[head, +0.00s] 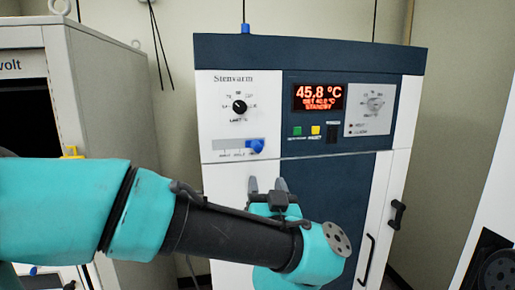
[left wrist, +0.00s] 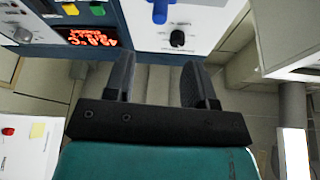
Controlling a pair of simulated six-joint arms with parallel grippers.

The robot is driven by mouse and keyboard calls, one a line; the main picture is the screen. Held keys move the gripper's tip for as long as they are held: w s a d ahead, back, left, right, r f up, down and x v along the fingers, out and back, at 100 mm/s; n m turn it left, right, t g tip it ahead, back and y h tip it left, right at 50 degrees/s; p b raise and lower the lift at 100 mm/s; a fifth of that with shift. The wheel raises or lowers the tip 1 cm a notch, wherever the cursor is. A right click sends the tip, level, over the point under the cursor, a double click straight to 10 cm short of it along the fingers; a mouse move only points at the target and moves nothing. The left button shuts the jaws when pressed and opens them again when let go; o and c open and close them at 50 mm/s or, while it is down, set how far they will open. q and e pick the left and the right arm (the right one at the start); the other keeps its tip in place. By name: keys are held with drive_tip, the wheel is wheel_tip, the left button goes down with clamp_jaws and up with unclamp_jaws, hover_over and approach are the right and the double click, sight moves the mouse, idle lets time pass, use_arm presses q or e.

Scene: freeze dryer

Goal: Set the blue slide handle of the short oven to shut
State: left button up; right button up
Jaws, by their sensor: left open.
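The blue slide handle (head: 256,146) sits at the right end of its grey slide strip (head: 228,145), low on the white panel of the Stenvarm oven (head: 225,88). The handle also shows at the top edge of the left wrist view (left wrist: 160,11). My left gripper (head: 267,184) is open and empty, just below the handle in the head view and apart from it. In the left wrist view its two fingers (left wrist: 157,62) are spread with nothing between them. My right gripper is not in view.
Black door handles (head: 397,214) stand out at the right. Another cabinet (head: 105,95) stands at the left, and a white unit (head: 490,200) at the right edge.

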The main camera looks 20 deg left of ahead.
sight(258, 150)
use_arm(q)
drive_tip(key=x, duration=1.3)
drive_tip(key=shift+w+r, duration=0.15)
drive_tip(key=shift+w, duration=0.05)
clamp_jaws()
